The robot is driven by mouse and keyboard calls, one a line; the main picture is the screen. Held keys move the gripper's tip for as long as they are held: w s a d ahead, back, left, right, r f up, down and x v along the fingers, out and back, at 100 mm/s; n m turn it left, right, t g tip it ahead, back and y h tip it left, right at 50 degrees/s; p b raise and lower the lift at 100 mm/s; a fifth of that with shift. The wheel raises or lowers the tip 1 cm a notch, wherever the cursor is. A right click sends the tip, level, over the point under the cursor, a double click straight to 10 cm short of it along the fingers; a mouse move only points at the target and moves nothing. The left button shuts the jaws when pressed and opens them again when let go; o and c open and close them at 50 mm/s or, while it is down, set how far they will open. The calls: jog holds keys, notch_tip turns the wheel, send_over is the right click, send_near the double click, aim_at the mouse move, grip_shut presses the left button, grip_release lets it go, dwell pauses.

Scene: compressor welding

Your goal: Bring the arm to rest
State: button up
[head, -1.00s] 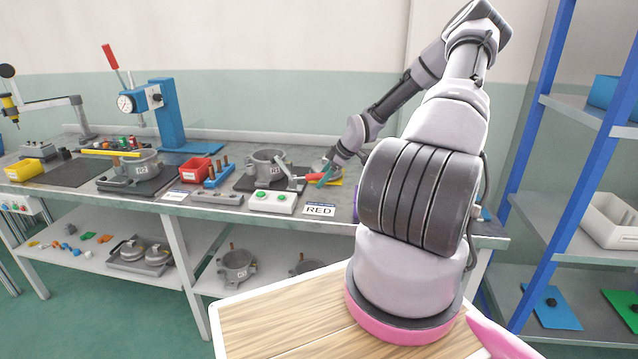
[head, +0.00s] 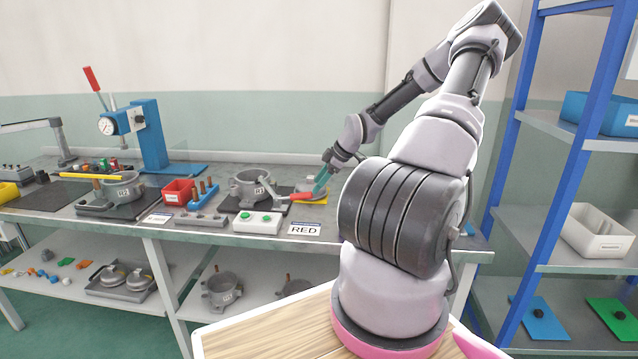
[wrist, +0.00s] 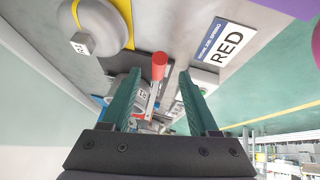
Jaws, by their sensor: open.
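My arm rises from my wooden-topped base and bends over, reaching down to the workbench (head: 150,208). My gripper (head: 322,178) is above the back part of the bench, close to a grey domed part on a yellow-edged mat. In the wrist view the two green fingers of my gripper (wrist: 152,100) stand apart. A red handle end (wrist: 159,66) shows between them in the picture; I cannot tell how far it is from the fingers. The domed part (wrist: 95,25) lies to the left there, with a small label on it.
A RED sign (head: 305,229) and a two-button box (head: 257,222) stand near the bench's front edge. Grey housings (head: 248,188), a red bin (head: 179,191) and a blue press (head: 150,135) stand to the left. A blue-framed shelf (head: 540,150) is at right.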

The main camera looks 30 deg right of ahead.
dwell(0.3)
jog(key=s+a+r+m+g+h, duration=0.1)
jog(key=s+a+r+m+h, duration=0.2)
jog(key=r, duration=0.4)
jog(key=s+a+r+m+h, duration=0.1)
jog(key=s+a+r+m, duration=0.25)
jog(key=s+r, duration=0.35)
jog(key=s+a+r+m+g+h, duration=0.1)
jog(key=s+a+r+m+h, duration=0.2)
jog(key=r, duration=0.5)
jog(key=s+a+r+m+t+y, duration=0.2)
jog(key=s+a+r, duration=0.3)
jog(key=s, duration=0.3)
jog(key=s+a+r+m+t+y, duration=0.1)
jog(key=s+a+r+m+y, duration=0.1)
jog(key=s+a+r+m, duration=0.3)
jog(key=s+r, duration=0.2)
jog(key=s, duration=0.1)
jog(key=shift+r+t+y, duration=0.25)
jog(key=shift+t+y, duration=0.15)
